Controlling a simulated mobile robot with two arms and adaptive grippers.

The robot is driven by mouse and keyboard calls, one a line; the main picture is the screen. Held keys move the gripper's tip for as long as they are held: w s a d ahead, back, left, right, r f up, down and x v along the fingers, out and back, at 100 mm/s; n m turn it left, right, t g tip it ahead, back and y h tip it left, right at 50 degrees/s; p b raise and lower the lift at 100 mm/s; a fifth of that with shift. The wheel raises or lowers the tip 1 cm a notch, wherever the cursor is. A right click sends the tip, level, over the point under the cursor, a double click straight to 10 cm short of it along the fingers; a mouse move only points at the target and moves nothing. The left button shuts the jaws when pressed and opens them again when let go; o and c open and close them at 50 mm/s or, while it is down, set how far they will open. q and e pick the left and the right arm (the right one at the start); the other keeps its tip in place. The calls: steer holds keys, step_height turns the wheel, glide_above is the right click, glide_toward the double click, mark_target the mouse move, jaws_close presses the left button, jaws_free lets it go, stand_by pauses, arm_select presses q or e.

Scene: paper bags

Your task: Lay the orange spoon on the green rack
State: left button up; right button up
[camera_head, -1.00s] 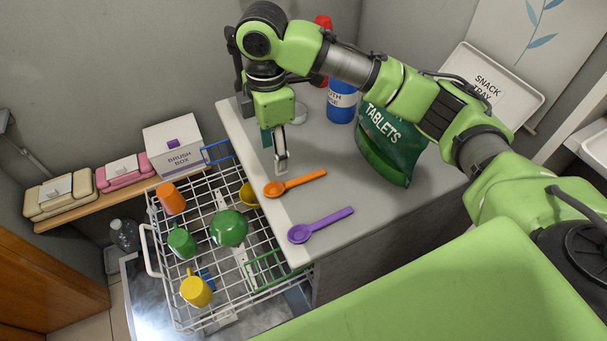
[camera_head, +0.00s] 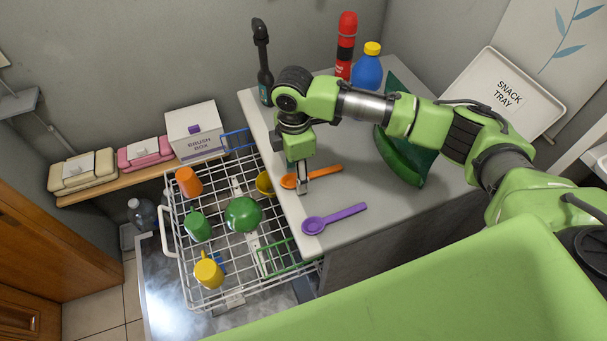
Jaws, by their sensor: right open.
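The orange spoon (camera_head: 325,173) lies on the grey counter, its bowl to the left and its handle pointing right. My right gripper (camera_head: 303,187) is open and low over the spoon, just right of its bowl. The gripper hides a short part of the spoon, and I cannot tell whether the fingers touch it. The green rack (camera_head: 282,258) is a small wire rack at the right front of the white wire basket, beside the counter's edge. No spoon lies on it. My left gripper is out of view.
A purple spoon (camera_head: 335,218) lies on the counter in front. The white basket (camera_head: 168,215) holds cups, a green bowl (camera_head: 243,214) and a blue rack (camera_head: 237,140).

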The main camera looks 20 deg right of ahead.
steer(key=shift+f, duration=0.6)
steer(key=c, duration=1.1)
steer(key=shift+r, duration=0.2)
